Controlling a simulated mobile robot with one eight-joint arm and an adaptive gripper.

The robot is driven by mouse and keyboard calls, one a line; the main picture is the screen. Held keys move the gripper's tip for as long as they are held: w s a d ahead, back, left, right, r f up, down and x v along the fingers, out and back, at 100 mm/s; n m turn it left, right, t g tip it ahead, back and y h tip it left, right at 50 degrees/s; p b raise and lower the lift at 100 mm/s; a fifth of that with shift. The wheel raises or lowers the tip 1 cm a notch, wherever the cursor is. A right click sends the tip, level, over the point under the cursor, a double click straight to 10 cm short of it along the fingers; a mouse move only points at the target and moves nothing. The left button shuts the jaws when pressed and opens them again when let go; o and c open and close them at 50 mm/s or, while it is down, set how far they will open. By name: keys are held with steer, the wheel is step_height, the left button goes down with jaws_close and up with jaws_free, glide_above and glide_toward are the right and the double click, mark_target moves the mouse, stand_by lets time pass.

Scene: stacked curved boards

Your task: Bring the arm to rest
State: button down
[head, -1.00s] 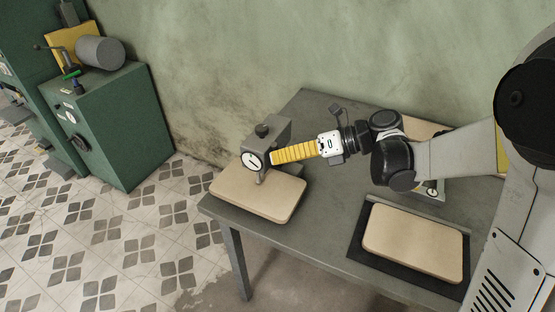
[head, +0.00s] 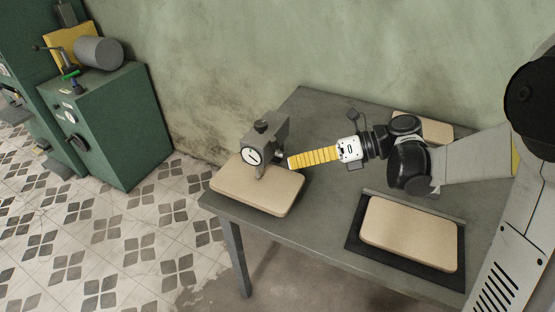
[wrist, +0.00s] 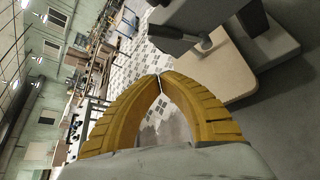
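My gripper (head: 290,163) has yellow ribbed fingers and is held above the grey table, to the right of the grey dial device. In the wrist view the fingers (wrist: 159,76) meet at their tips with nothing between them. A tan board (head: 240,192) lies at the table's left end, under the dial device (head: 262,150). Another tan board stack (head: 410,235) lies on a dark mat (head: 355,240) at the front right. A third tan board (head: 425,127) is at the back right, partly hidden by my arm.
The grey table (head: 310,225) has bare room between the left board and the mat. A green wall stands behind it. A green cabinet machine (head: 115,130) stands on the tiled floor at the left, apart from the table.

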steer(key=s+d+r+n+t+h, duration=0.1)
steer(key=s+d+n+t+h, duration=0.2)
steer(key=n, duration=1)
steer(key=s+d+r+n+t+h+p, duration=0.1)
steer(key=s+d+n+t+h, duration=0.2)
steer(key=s+d+n+h, duration=0.7)
steer(key=shift+s+d+r+n, duration=0.35)
steer(key=shift+s+d+n, duration=1.1)
steer(key=shift+n, duration=0.75)
steer(key=shift+a, duration=0.15)
